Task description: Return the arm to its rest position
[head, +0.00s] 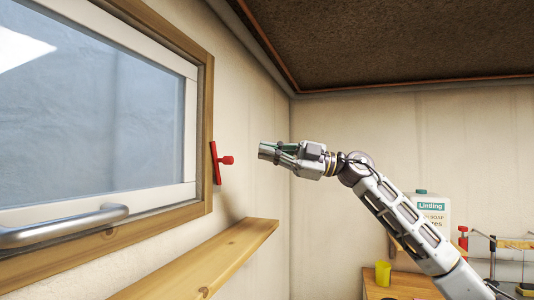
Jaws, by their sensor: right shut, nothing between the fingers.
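My right arm reaches in from the lower right of the head view. Its gripper (268,151) is shut and empty, pointing left in mid-air. It is to the right of a red handle (226,160) fixed beside the window frame, and a visible gap lies between them in the picture. My left gripper is not in view.
A window with a wooden frame (207,120) and a metal bar handle (70,226) fills the left. A wooden shelf (215,262) runs below it. At the right are a white soap jug (432,208), a yellow cup (383,273) and a wooden surface (400,285).

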